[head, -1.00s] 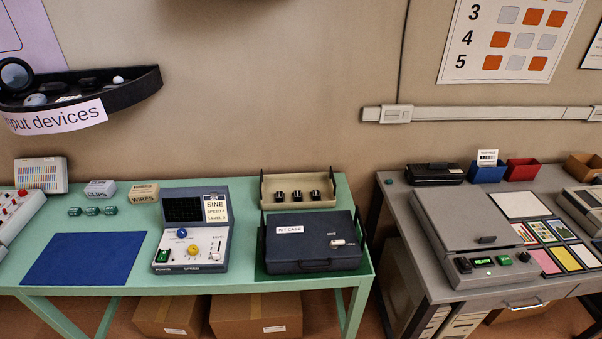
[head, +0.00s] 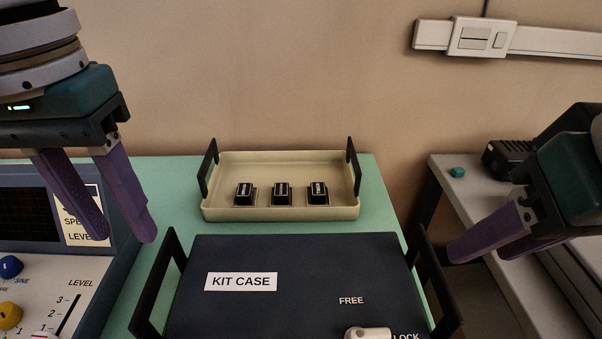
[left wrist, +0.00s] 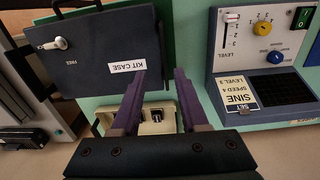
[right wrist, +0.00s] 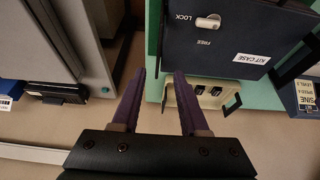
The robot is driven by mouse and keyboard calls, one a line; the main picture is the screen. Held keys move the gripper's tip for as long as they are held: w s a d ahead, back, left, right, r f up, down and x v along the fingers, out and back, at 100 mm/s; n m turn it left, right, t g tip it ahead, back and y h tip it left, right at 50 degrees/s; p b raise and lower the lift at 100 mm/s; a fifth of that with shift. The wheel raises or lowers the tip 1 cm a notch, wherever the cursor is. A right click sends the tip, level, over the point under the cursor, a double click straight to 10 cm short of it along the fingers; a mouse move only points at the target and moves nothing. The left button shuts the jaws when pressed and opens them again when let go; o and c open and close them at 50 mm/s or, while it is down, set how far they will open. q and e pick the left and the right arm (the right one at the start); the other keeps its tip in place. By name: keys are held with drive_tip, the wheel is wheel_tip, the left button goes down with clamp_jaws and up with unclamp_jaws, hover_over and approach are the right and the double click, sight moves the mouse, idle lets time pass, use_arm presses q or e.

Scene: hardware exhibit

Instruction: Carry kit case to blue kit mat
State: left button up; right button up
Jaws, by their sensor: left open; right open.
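The kit case (head: 290,265) is a dark blue box with a white KIT CASE label, black handles at its left and right sides, and a pale latch knob (head: 368,333) by the words FREE and LOCK. It lies on the green table. My left gripper (head: 122,238) is open and empty, above and left of the case. My right gripper (head: 458,250) is open and empty, just right of the case's right handle (head: 434,283). The case also shows in the left wrist view (left wrist: 100,50) and the right wrist view (right wrist: 240,35).
A beige tray (head: 281,213) with black handles holds three small black blocks behind the case. A signal device (head: 60,270) with knobs and a screen stands close on the left. A grey table (head: 490,215) stands right, across a gap.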

sight(152, 269)
use_arm(q)
drive_tip(key=shift+w+a+f, duration=0.15)
drive_tip(key=shift+w+f, duration=0.05)
drive_tip(key=shift+w, duration=0.25)
drive_tip(key=shift+w+a+f, duration=0.1)
drive_tip(key=shift+w+f, duration=0.1)
drive_tip(key=shift+w, duration=0.25)
use_arm(e)
drive_tip(key=shift+w+d+f, duration=0.15)
drive_tip(key=shift+w+f, duration=0.45)
drive_tip(key=shift+w, duration=0.25)
use_arm(q)
drive_tip(key=shift+s, duration=0.3)
use_arm(e)
drive_tip(key=shift+s, duration=0.25)
use_arm(q)
wheel_tip(152, 269, down, 10)
drive_tip(key=shift+w+r, duration=0.1)
use_arm(e)
drive_tip(key=x, duration=1)
drive_tip(key=shift+r, duration=0.1)
use_arm(q)
clamp_jaws()
use_arm(e)
clamp_jaws()
